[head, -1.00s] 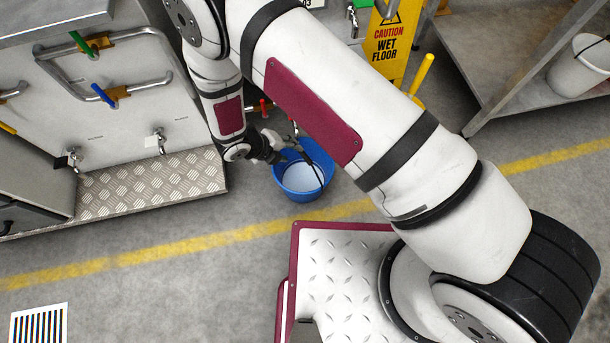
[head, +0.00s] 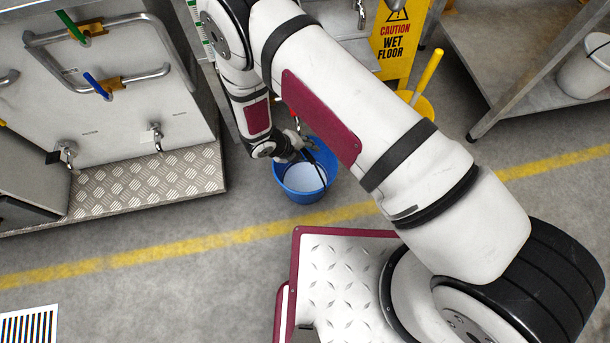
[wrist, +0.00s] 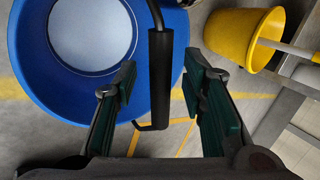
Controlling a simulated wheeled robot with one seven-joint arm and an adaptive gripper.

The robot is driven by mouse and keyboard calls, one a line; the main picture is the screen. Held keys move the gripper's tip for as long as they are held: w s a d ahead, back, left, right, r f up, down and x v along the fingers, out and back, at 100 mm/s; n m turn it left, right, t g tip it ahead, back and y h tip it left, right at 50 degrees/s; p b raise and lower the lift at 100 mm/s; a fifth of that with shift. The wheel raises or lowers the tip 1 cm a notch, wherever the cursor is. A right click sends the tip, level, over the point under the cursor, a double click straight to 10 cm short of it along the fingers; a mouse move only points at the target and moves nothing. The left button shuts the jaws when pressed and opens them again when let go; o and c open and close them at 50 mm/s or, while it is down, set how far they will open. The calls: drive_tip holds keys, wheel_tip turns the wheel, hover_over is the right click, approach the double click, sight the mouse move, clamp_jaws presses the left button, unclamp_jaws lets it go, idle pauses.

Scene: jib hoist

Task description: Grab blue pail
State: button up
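The blue pail (head: 304,181) stands on the grey floor in the middle of the head view, with a whitish bottom or content inside. In the wrist view the pail (wrist: 160,85) fills the upper left, and its black handle grip (wrist: 160,80) stands upright in the picture. My gripper (wrist: 160,88) is open, with one dark green finger pad on each side of the handle grip and a gap to each. In the head view my gripper (head: 303,153) is at the pail's far rim, partly hidden by my arm.
A yellow bucket (wrist: 240,33) with a stick is near the pail. A yellow wet floor sign (head: 393,45) stands behind. A steel table (head: 510,60) with a white bucket (head: 588,72) is at right. A treadplate step (head: 150,180) is at left. Floor before the pail is clear.

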clamp_jaws()
drive_tip(key=shift+r, duration=0.2)
